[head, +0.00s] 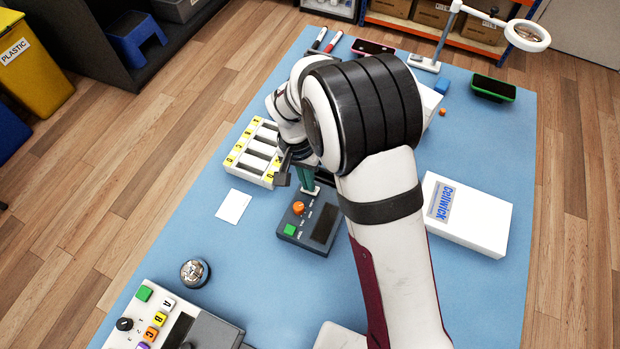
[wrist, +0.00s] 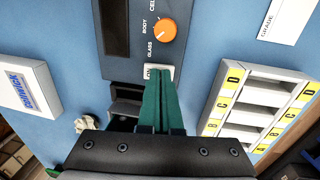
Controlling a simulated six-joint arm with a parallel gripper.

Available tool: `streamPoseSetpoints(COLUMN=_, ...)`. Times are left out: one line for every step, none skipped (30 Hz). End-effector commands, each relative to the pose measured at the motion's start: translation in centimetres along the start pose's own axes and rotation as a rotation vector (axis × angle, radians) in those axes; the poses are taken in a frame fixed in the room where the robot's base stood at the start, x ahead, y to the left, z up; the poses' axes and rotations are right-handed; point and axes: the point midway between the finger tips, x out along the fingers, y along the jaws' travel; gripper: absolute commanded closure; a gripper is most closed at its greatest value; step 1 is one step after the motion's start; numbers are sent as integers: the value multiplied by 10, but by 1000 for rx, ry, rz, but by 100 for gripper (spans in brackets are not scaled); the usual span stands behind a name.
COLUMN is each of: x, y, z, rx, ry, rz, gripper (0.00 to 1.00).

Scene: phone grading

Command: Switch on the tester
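The tester (head: 292,240) is a dark grey box on the blue mat, with an orange knob (head: 298,208), a green button (head: 290,229) and a dark display (head: 325,222). In the wrist view, the orange knob (wrist: 165,30) and the display (wrist: 115,27) show above my gripper (wrist: 159,74). A small white switch (wrist: 151,70) with lettering sits at the tester's edge, right at my fingertips. The green fingers are together with nothing between them. They partly cover the switch; I cannot tell whether they touch it. In the head view my gripper (head: 309,187) points down at the tester's far end.
A white slotted rack (head: 232,171) with yellow letter labels stands left of my gripper. A white card (head: 233,206), a silver bell (head: 195,272) and a panel with coloured buttons (head: 119,341) lie nearer. A white box (head: 475,222) is at right. Two phones (head: 372,47) (head: 493,88) lie farther back.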

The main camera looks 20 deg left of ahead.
Motion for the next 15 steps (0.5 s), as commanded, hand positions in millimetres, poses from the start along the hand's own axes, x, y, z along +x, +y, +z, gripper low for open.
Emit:
streamPoseSetpoints(x=0, y=0, z=0, rx=0, ry=0, rz=0, gripper=100)
streamPoseSetpoints(x=-1, y=0, z=0, rx=1, ry=0, rz=0, gripper=100)
streamPoseSetpoints(x=-4, y=0, z=0, rx=1, ry=1, rz=-1, gripper=100)
streamPoseSetpoints(x=-7, y=0, z=-1, rx=1, ry=2, rz=-2, gripper=100)
streamPoseSetpoints(x=-12, y=0, z=-1, rx=1, ry=2, rz=-2, gripper=100)
streamPoseSetpoints(x=-19, y=0, z=0, rx=0, ry=3, rz=-2, gripper=100)
streamPoseSetpoints(x=-25, y=-1, z=0, rx=0, ry=3, rz=-3, gripper=100)
streamPoseSetpoints(x=-32, y=-1, z=-1, rx=0, ry=3, rz=-3, gripper=100)
streamPoseSetpoints(x=-43, y=-1, z=0, rx=0, ry=4, rz=-4, gripper=100)
streamPoseSetpoints(x=-50, y=-1, z=-1, rx=-1, ry=4, rz=-4, gripper=100)
streamPoseSetpoints(x=-58, y=-1, z=0, rx=0, ry=4, rz=-4, gripper=100)
streamPoseSetpoints(x=-68, y=-1, z=0, rx=0, ry=4, rz=-4, gripper=100)
streamPoseSetpoints(x=-76, y=-1, z=-1, rx=-1, ry=4, rz=-3, gripper=100)
streamPoseSetpoints(x=-83, y=-1, z=-1, rx=0, ry=4, rz=-3, gripper=100)
streamPoseSetpoints(x=-92, y=-1, z=0, rx=0, ry=4, rz=-4, gripper=100)
